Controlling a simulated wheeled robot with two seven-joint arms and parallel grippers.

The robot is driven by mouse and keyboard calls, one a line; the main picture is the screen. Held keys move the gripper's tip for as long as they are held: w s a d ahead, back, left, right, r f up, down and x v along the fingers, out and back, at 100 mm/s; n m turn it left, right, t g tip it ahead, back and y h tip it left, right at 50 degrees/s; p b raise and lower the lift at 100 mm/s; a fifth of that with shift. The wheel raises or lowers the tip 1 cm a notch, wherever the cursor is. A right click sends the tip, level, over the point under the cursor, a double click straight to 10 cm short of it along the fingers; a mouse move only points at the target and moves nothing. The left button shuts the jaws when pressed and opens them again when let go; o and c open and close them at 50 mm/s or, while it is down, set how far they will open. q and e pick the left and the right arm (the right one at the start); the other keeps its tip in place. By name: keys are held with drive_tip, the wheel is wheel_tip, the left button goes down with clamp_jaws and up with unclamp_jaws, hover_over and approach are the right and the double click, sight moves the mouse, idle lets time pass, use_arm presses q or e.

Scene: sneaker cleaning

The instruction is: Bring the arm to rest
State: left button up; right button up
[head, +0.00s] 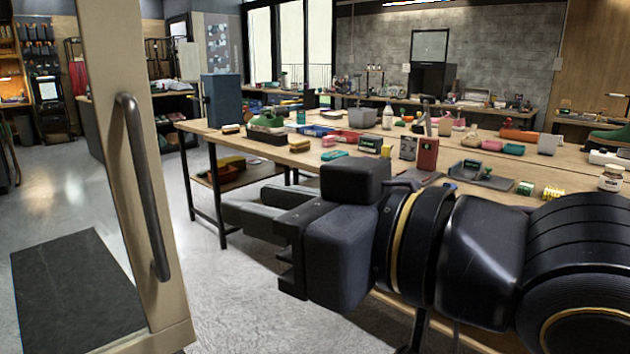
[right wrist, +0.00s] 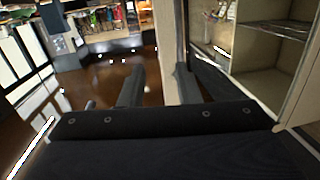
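My right arm comes in from the right in the head view, and its gripper (head: 236,211) points left in front of the long workbench (head: 345,163). In the right wrist view its two fingers (right wrist: 159,78) stand apart, with no object held between them. A cream upright panel edge (right wrist: 171,45) shows behind and between the fingers. In the head view a cream door-like panel (head: 107,82) with a dark vertical bar handle (head: 146,190) stands left of the gripper, apart from it in the picture. My left gripper is not in view.
The workbench carries many small items, including a blue box (head: 222,100), a red box (head: 427,153) and a white-capped jar (head: 611,178). In the right wrist view an open shelf cabinet (right wrist: 262,85) is on the right. Grey floor (head: 215,275) lies open between panel and bench.

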drive_tip(key=w+d+f+m+h+p, duration=0.3)
drive_tip(key=d+p, duration=0.3)
drive_tip(key=d, duration=0.1)
drive_tip(key=w+d+f+m+h+p, duration=0.25)
drive_tip(key=d+h+p, duration=0.2)
drive_tip(key=d, duration=0.35)
drive_tip(key=s+d+f+m+g+h+p, duration=0.2)
drive_tip(key=s+d+f+m+g+p, duration=0.2)
drive_tip(key=s+d+f+m+p, duration=0.3)
drive_tip(key=s+d+f+p, duration=0.2)
drive_tip(key=s+p, duration=0.2)
drive_tip(key=p, duration=0.1)
drive_tip(key=shift+d+f+h, duration=0.15)
drive_tip(key=shift+f+h, duration=0.1)
drive_tip(key=shift+h, duration=0.1)
